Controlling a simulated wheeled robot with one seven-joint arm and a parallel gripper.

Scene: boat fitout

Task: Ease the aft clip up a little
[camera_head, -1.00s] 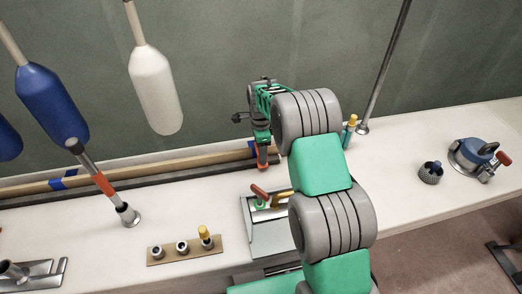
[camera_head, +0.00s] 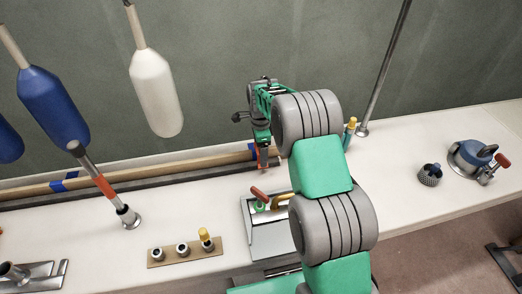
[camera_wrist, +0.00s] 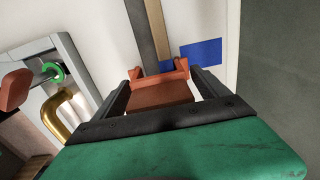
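An orange-brown clip (camera_wrist: 160,90), which I take for the aft clip, sits in the wrist view between my gripper's fingers (camera_wrist: 162,78). Its flared far end reaches close to both fingertips, and narrow pale gaps show beside its body. My gripper is open around it; contact at the tips is not clear. In the head view my gripper (camera_head: 263,158) points down at the back edge of the white bench, and its fingers partly cover the clip. A dark strip (camera_wrist: 154,32) runs away from the clip in the wrist view.
A wooden pole with blue tape (camera_head: 120,176) lies along the back wall. A metal box with a red-handled valve and brass loop (camera_head: 268,238) stands in front of my gripper. A yellow-topped item (camera_head: 350,128) and a slanted metal pole (camera_head: 385,65) stand to the right.

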